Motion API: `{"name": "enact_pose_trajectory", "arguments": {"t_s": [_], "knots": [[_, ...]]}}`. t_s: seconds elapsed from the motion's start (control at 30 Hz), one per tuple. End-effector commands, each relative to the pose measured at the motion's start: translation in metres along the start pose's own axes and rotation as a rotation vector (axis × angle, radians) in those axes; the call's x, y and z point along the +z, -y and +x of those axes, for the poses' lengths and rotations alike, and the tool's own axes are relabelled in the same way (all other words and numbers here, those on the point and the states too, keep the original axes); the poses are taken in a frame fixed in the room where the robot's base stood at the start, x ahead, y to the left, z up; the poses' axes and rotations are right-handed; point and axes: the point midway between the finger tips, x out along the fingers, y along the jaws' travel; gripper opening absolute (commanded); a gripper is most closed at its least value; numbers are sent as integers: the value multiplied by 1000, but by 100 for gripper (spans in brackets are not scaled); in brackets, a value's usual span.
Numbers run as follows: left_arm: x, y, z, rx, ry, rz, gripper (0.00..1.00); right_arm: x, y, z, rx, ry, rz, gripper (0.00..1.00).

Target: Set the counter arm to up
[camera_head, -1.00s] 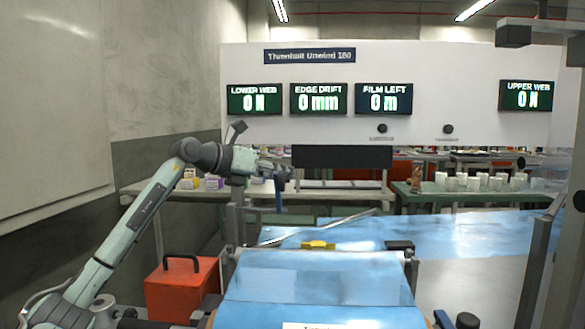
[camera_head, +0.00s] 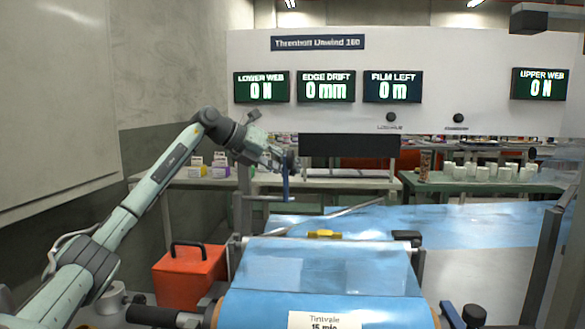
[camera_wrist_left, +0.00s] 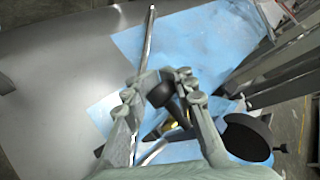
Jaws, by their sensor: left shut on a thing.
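My left gripper (camera_head: 287,162) reaches in from the left, tilted downward, over the far left side of the unwind machine. In the left wrist view its fingers (camera_wrist_left: 160,88) are closed around a black knob (camera_wrist_left: 160,94) on a dark stem. In the head view a narrow blue bar (camera_head: 285,186) hangs upright just below the gripper; I cannot tell whether it joins the knob. No part is labelled counter arm, and the gripper hides where the knob attaches. My right gripper is not in view.
A slanted metal rod (camera_head: 345,214) crosses behind the blue film roll (camera_head: 320,285). A yellow part (camera_head: 324,235) lies by it. A red box (camera_head: 188,275) stands at left. White cups (camera_head: 487,172) stand on the green table at right. A black disc (camera_wrist_left: 248,137) is beside the fingers.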

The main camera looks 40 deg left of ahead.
Motion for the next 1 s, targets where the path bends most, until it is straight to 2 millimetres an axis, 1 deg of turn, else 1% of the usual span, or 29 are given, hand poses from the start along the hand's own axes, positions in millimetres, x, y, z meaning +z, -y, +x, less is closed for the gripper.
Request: {"name": "enact_pose_trajectory", "arguments": {"t_s": [0.03, 0.37, 0.4, 0.57, 0.6, 0.9, 1.0], "knots": [[-9, -12, 2, 25, -28, -7, 0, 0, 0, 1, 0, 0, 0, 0], [-9, -12, 3, 25, -29, -6, 0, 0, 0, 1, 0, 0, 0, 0], [-9, -12, 3, 26, -29, -6, 25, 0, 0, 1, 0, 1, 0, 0], [-8, -10, 2, 22, -25, -5, 45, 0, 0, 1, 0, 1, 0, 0], [-7, -9, 2, 21, -24, -5, 46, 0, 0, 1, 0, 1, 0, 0], [-5, -5, 1, 11, -19, -2, 46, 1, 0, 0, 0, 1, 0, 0], [-5, -4, -3, 10, -17, -2, 46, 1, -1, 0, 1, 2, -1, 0]]}}
